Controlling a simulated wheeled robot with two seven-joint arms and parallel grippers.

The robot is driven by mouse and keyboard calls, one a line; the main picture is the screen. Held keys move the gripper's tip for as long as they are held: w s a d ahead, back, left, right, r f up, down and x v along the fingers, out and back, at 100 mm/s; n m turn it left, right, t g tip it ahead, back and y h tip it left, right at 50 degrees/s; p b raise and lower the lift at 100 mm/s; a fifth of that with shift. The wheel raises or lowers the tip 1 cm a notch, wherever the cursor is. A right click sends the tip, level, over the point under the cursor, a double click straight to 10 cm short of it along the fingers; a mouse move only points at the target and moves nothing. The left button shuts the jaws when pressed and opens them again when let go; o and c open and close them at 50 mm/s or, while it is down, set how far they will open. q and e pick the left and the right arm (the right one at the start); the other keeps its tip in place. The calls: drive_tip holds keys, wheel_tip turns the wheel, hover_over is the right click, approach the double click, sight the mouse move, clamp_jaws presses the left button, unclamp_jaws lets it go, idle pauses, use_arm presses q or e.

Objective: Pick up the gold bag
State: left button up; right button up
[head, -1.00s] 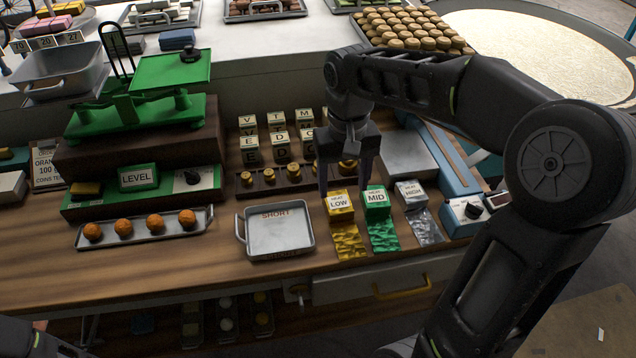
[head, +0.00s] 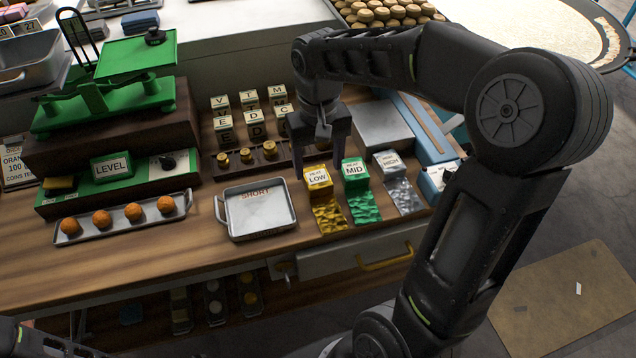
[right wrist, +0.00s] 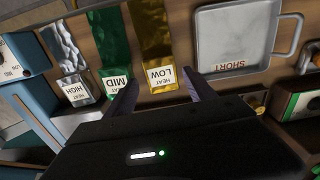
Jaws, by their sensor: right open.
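The gold bag (head: 329,215) lies on the wooden counter as a crinkled gold piece, with a gold block labelled HEAT LOW (head: 318,177) at its back end. The gold bag also shows in the right wrist view (right wrist: 151,28), at the top middle. My right gripper (head: 319,160) is open and points down just behind the HEAT LOW block. In the right wrist view its fingers (right wrist: 160,82) are spread to either side of that block, with nothing held. I cannot tell whether they touch it. My left gripper is not in view.
A green MID set (head: 364,208) and a silver HIGH set (head: 404,196) stand close to the right. A metal tray labelled SHORT (head: 258,222) is to the left. Brass weights (head: 246,156) and letter blocks (head: 253,131) stand behind. The counter's front strip is clear.

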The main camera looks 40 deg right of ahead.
sight(318, 179)
drive_tip(key=shift+f+p, duration=0.7)
drive_tip(key=shift+f, duration=1.95)
drive_tip(key=c, duration=1.2)
